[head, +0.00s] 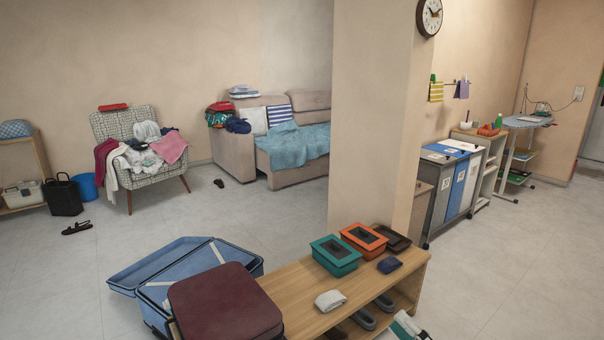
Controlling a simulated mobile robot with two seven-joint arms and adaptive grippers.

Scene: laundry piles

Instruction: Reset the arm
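Part of my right gripper (408,326) shows at the bottom edge, right of the wooden bench (290,294). It is small, dark and white with a green part, and cut off by the frame, so I cannot tell whether its fingers are open or shut. Nothing is visibly held in it. My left gripper is not in view. On the bench are a teal box (336,256), an orange box (363,238), a dark box (392,239), a folded light cloth (330,301) and a folded dark blue cloth (389,265).
An open blue suitcase (153,294) and a dark red case (226,306) adjoin the bench's left end. A pillar (368,120) rises behind it. A laundry-covered armchair (142,125), a sofa (233,154) and sorting bins (437,200) stand farther back. Floor at right is clear.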

